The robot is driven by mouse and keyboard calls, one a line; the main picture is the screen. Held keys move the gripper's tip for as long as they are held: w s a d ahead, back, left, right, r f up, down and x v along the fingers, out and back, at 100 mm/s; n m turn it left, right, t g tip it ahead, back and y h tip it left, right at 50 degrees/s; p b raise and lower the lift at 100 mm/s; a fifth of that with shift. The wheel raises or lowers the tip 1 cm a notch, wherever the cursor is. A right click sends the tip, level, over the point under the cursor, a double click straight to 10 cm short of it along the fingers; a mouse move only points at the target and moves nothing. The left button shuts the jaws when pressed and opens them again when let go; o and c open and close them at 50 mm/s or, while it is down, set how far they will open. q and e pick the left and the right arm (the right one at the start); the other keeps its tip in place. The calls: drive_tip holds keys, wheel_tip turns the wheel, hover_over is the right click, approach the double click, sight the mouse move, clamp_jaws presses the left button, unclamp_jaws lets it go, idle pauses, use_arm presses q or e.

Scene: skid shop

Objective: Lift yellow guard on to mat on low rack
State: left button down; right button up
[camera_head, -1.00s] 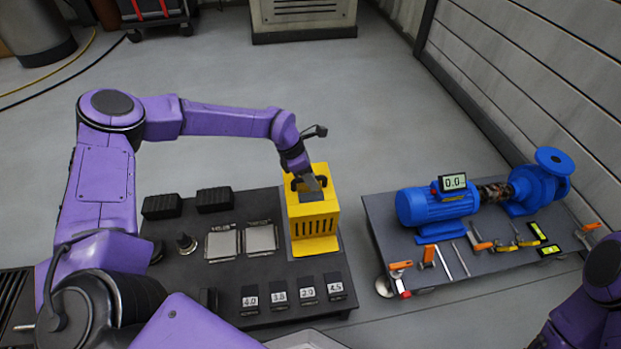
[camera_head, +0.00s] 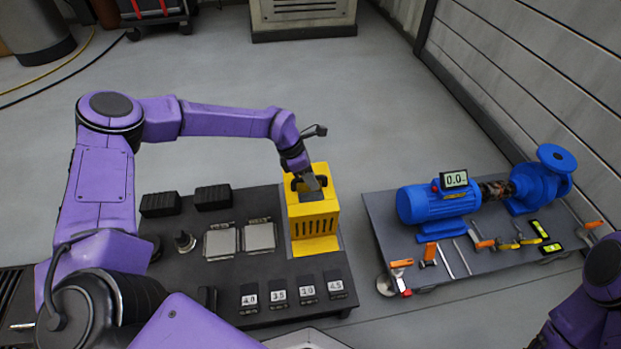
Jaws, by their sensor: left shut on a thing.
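The yellow guard (camera_head: 315,228) is a box-like cover with dark vertical slots in its front. It stands upright at the right end of the low dark rack (camera_head: 215,280), over a grey mat (camera_head: 341,241) whose edge shows beside it. My left gripper (camera_head: 311,186) reaches down from above and is shut on the top of the guard. The fingertips are partly hidden by the guard's top. The purple right arm shows only in part at the lower right corner; its gripper is out of view.
On the rack are two black blocks (camera_head: 212,197), two flat grey plates (camera_head: 259,237), a dark knob-like part (camera_head: 184,242) and several numbered tags (camera_head: 307,291). To the right, a separate skid (camera_head: 440,277) carries a blue motor (camera_head: 436,204), blue pump (camera_head: 540,182) and several tools. A floor gap separates them.

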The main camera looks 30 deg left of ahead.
use_arm(q)
drive_tip(key=shift+c, duration=2.3)
unclamp_jaws()
wheel_tip(320, 180, up, 8)
drive_tip(key=p, duration=0.6)
drive_tip(key=shift+r, duration=0.1)
